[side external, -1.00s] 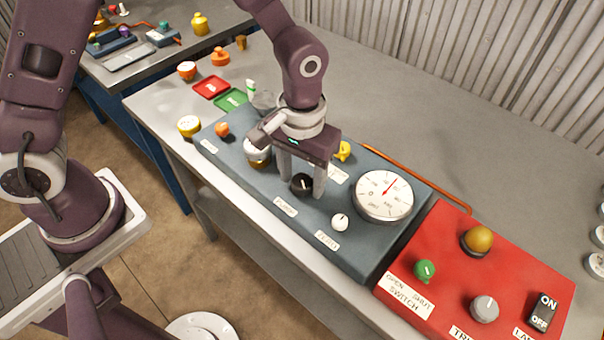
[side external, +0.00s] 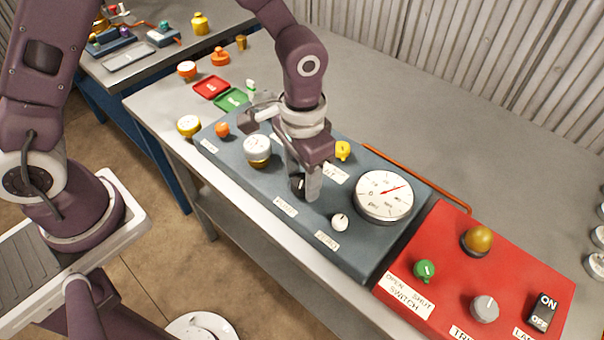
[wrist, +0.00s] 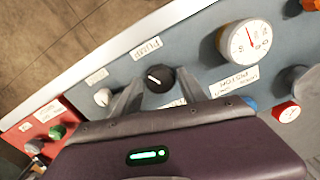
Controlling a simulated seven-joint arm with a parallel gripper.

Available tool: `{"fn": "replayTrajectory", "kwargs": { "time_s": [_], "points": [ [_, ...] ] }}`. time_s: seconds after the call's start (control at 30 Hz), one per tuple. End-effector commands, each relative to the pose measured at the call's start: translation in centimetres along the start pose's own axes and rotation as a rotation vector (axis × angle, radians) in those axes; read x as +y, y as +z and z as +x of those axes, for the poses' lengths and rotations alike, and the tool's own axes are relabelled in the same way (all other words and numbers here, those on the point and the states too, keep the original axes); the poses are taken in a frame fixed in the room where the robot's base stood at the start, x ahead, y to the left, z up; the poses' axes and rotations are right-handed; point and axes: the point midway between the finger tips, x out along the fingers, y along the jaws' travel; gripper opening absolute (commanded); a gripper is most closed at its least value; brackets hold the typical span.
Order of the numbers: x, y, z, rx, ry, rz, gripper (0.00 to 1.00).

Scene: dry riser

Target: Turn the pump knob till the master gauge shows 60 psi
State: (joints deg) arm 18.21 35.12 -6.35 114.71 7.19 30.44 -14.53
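The black pump knob (wrist: 160,78) sits on the blue-grey panel beside the PUMP label (wrist: 150,47). My gripper (wrist: 157,86) is shut on it, with one finger on each side. In the side view my gripper (side external: 306,188) points down over the knob and mostly hides it. The large round white gauge (side external: 384,196) stands right of my gripper. The large gauge does not show in the wrist view.
A smaller white gauge with a yellow base (side external: 257,148) stands left of my gripper. A white knob (side external: 340,222) and a yellow knob (side external: 343,150) are close by. A red panel (side external: 450,262) with knobs and a switch lies to the right.

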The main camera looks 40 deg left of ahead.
Motion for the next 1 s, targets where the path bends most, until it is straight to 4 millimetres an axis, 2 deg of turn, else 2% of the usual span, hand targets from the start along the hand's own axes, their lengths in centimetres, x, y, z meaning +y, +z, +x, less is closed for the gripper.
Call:
{"fn": "replayTrajectory", "kwargs": {
  "time_s": [0.33,0.7,1.0],
  "points": [
    [0.0,0.0,-0.1,0.000,0.000,-0.002,0.59],
    [0.0,-0.1,-6.5,0.002,0.000,-0.002,0.59],
    [0.0,0.0,-7.1,-0.001,0.000,-0.001,0.59]
  ]
}}
